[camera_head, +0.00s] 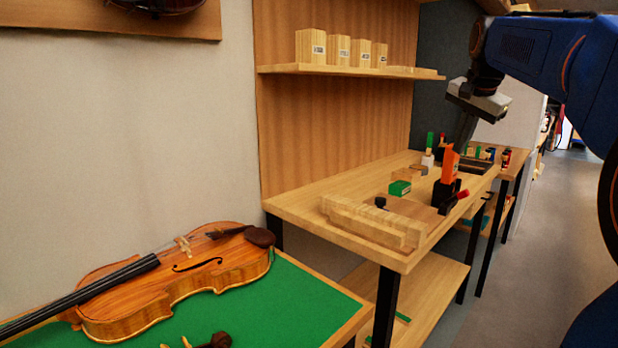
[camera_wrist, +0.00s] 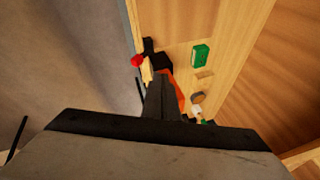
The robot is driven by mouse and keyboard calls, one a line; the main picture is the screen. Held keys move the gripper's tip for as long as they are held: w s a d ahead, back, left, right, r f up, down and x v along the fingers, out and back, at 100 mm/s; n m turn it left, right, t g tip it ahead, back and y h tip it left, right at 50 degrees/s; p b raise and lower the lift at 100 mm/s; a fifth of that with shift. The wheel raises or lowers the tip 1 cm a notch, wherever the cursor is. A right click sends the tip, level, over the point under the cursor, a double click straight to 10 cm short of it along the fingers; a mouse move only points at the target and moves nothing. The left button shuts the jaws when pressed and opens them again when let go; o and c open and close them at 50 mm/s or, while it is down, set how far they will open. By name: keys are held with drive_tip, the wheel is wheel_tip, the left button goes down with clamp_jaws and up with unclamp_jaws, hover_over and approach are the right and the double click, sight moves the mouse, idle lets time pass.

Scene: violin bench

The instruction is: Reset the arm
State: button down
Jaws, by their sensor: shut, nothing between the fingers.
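My arm (camera_head: 520,55) is blue and reaches in from the upper right in the head view. My gripper (camera_head: 466,130) points down over the far part of the wooden workbench (camera_head: 300,203). In the wrist view my gripper (camera_wrist: 163,82) is shut, with its fingers together and nothing between them. An orange-topped tool with a black body (camera_head: 447,180) stands on the bench near the gripper in the picture. Whether the fingers touch anything below cannot be told.
A violin (camera_head: 175,280) lies on a green-topped table (camera_head: 290,305) at lower left. A wooden block fixture (camera_head: 370,222) and a green box (camera_head: 399,188) sit on the bench. A shelf (camera_head: 350,70) with several wooden blocks hangs above. The floor at right (camera_head: 555,220) is clear.

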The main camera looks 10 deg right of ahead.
drive_tip(key=s+a+f+n, duration=0.4)
drive_tip(key=s+a+f, duration=0.3)
drive_tip(key=s+f, duration=0.35)
drive_tip(key=s+a+f+n+y, duration=0.1)
drive_tip(key=s+a+f+n, duration=0.45)
drive_tip(key=s+f, duration=0.5)
drive_tip(key=s+a+f+n, duration=0.4)
drive_tip(key=s+a+f, duration=0.4)
drive_tip(key=f, duration=0.5)
drive_tip(key=w+d+r+m+g+h, duration=0.15)
drive_tip(key=w+d+r+m, duration=0.35)
drive_tip(key=w+r, duration=0.65)
drive_tip(key=w+d+r+m+g+h, duration=0.1)
drive_tip(key=w+d+r+m+g, duration=0.1)
drive_tip(key=w+d+r, duration=0.75)
drive_tip(key=w+d+r+m+g+h, duration=0.2)
drive_tip(key=w+d+r+m, duration=0.2)
drive_tip(key=w+r, duration=1)
drive_tip(key=shift+s+x, duration=0.45)
drive_tip(key=shift+x, duration=1.7)
drive_tip(key=shift+s+x, duration=0.4)
drive_tip(key=shift+x, duration=1.75)
drive_tip(key=shift+s+x, duration=0.45)
drive_tip(key=shift+x, duration=1.7)
drive_tip(key=shift+d+y, duration=0.1)
drive_tip(key=shift+y, duration=0.15)
